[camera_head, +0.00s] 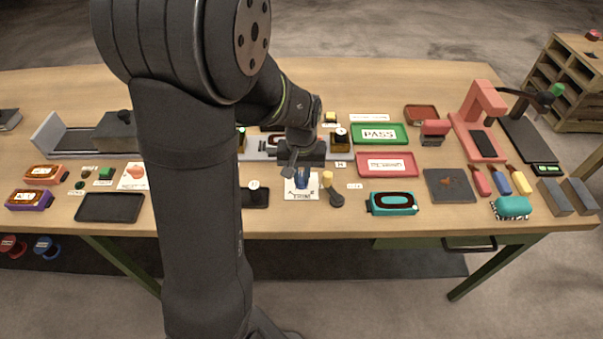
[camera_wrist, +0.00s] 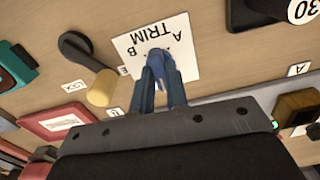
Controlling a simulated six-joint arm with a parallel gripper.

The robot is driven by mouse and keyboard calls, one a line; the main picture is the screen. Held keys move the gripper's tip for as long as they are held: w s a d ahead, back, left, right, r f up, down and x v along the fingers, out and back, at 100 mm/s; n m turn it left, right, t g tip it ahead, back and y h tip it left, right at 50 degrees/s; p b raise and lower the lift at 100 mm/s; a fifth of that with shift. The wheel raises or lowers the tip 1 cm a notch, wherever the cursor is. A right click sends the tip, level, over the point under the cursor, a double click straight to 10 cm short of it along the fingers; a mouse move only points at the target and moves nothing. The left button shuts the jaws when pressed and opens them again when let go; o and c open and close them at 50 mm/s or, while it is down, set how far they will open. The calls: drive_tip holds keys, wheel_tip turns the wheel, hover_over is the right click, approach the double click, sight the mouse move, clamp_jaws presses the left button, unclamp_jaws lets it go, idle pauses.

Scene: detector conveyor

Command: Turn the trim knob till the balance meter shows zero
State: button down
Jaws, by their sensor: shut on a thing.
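The blue trim knob (camera_wrist: 158,65) stands on a white plate marked TRIM, A and B (camera_wrist: 183,62) in the wrist view. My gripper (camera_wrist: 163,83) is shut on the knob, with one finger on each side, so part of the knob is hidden. In the head view the knob (camera_head: 302,178) and its plate (camera_head: 301,193) lie just below my gripper (camera_head: 293,167) near the table's front. I cannot pick out the balance meter or read a needle in either view.
Green (camera_head: 403,134) and red (camera_head: 362,170) trays lie behind.

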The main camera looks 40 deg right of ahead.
sight(302, 177)
drive_tip(key=m, duration=0.4)
drive_tip(key=shift+m, duration=2.6)
drive_tip(key=c, duration=1.4)
unclamp_jaws()
drive_tip(key=shift+c, duration=0.2)
drive_tip(key=shift+r, duration=0.1)
wheel_tip(302, 177, up, 17)
